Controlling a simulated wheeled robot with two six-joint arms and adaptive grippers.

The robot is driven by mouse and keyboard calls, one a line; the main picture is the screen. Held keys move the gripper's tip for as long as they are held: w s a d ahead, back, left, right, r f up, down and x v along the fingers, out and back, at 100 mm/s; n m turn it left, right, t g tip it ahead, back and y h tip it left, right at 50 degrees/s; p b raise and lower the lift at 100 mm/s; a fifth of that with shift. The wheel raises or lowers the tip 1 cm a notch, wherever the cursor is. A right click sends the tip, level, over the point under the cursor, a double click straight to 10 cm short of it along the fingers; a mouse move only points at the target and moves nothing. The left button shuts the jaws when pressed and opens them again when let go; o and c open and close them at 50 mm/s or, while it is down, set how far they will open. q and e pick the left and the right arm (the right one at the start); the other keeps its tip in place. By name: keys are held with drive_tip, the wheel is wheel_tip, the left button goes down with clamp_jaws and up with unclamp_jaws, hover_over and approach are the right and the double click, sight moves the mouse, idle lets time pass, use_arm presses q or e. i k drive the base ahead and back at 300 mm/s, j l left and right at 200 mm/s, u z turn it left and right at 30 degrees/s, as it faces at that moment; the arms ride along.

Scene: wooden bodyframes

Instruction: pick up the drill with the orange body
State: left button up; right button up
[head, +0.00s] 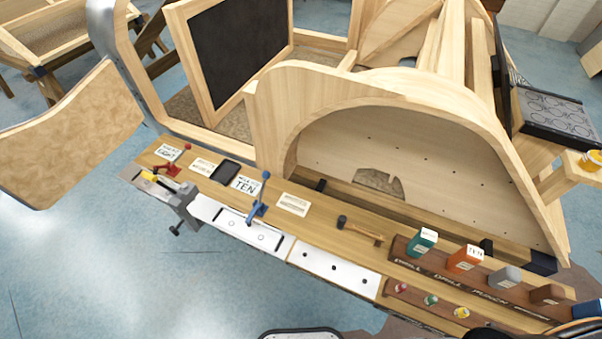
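The drill with the orange body (466,259) stands in a brown rack (412,261) at the lower right of the head view, with a white label on its top. A green-bodied tool (423,241) stands to its left, and a grey one (505,277) and a brown one (547,294) to its right. The rack front carries lettering that includes "DRILL" and "PUNCH". The lower part of the orange drill is hidden in or behind the rack. Neither of my grippers can be made out in the head view.
The rack lies along a narrow wooden bench (322,232) with a hammer (358,230), a blue clamp (259,198), a red clamp (174,160) and a vise (184,199). A large arched wooden frame (390,82) rises behind. Small coloured items (431,300) sit in front of the rack.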

sight(467, 257)
drive_tip(key=z, duration=1.9)
